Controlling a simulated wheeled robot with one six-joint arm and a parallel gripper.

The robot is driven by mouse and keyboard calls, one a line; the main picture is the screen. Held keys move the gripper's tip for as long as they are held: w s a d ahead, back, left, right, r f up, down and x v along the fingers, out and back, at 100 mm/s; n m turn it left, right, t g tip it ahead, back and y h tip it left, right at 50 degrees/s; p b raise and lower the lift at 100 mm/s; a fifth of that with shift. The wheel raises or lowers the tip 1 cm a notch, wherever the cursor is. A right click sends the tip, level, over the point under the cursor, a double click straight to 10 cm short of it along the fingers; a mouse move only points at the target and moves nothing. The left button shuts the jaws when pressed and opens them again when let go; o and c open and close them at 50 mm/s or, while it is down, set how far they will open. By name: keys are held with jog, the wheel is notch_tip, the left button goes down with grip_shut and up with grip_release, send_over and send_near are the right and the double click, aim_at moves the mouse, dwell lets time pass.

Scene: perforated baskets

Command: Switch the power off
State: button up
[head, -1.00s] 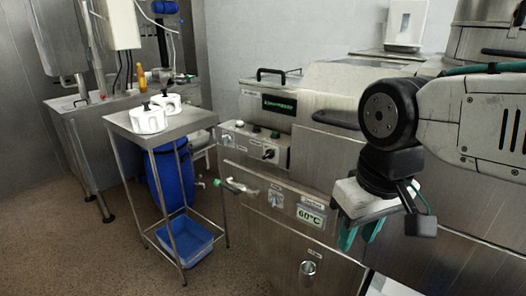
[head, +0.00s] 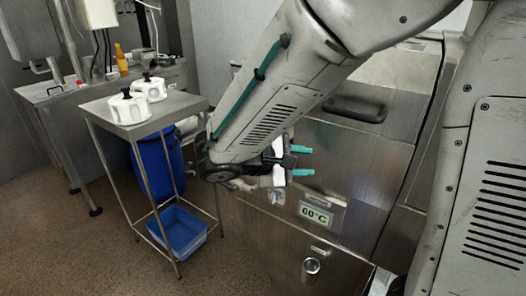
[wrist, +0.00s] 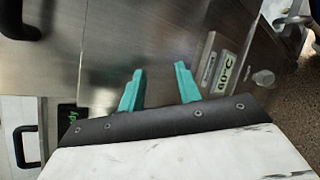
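My gripper (head: 301,161) is in front of the steel machine's front panel (head: 345,160), its two teal fingers apart and pointing right. In the wrist view the fingers (wrist: 160,86) are also apart, with nothing between them. The rotary switch on the control box is hidden behind my arm in the head view, and I cannot make it out in the wrist view. The temperature display (head: 316,214) reads 60°C below and right of the gripper; it also shows in the wrist view (wrist: 225,72).
A steel trolley (head: 190,123) with white containers (head: 128,108) stands left of my arm. A blue drum (head: 158,168) and blue basin (head: 178,231) are under it. A black handle (head: 355,109) sticks out above the panel. A round silver knob (head: 311,267) is below the display.

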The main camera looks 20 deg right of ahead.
jog(key=w+a+f+n+t+h, duration=0.1)
jog(key=w+a+f+n+t, duration=0.15)
jog(key=w+a+t, duration=0.2)
jog(key=w+a+f+n+t+h, duration=0.1)
jog(key=w+a+n+t, duration=0.25)
jog(key=a, duration=0.25)
jog(key=w+x, duration=0.1)
jog(key=x, duration=0.6)
jog(key=shift+w+f+n, duration=0.15)
jog(key=shift+f+n, duration=0.15)
jog(key=c, duration=0.7)
